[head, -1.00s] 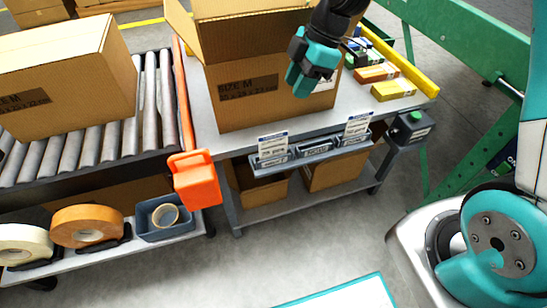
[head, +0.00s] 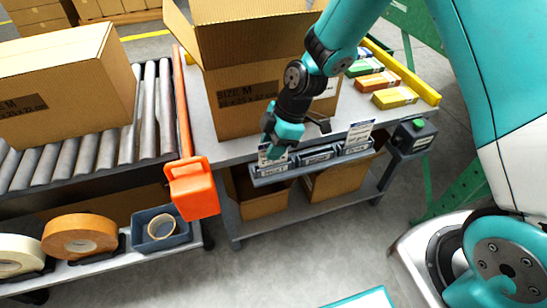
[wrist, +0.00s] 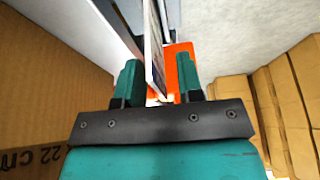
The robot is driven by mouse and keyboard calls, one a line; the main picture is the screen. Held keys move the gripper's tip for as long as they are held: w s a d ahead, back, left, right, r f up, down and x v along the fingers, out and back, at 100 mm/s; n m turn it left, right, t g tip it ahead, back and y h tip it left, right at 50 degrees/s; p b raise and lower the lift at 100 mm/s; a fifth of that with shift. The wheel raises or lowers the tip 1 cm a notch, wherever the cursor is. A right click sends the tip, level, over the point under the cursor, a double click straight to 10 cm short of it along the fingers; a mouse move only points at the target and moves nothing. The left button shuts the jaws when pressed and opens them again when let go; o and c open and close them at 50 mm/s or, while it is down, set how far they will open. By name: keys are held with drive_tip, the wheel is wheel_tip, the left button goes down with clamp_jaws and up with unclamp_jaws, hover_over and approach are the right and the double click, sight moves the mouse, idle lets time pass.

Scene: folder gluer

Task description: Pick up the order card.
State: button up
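An order card (head: 266,158), white with blue print, stands in the left slot of a grey card rack (head: 318,157) on the bench's front edge. My gripper (head: 280,143) is right at this card and hides part of it. In the wrist view, the card (wrist: 153,50) is seen nearly edge-on between the two teal fingers of my gripper (wrist: 160,84). The fingers are apart, with gaps on both sides of the card. A second similar card (head: 359,134) stands in the rack's right slot.
An open carton (head: 238,100) stands on the bench just behind my gripper. An orange block (head: 193,188) hangs at the bench's left front corner. Small coloured boxes (head: 395,97) lie at the right, near a green-button box (head: 414,135). Cartons (head: 338,178) sit on the shelf below.

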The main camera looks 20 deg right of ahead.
drive_tip(key=shift+a+f, duration=0.2)
drive_tip(key=shift+f, duration=0.35)
clamp_jaws()
drive_tip(key=shift+r, duration=0.1)
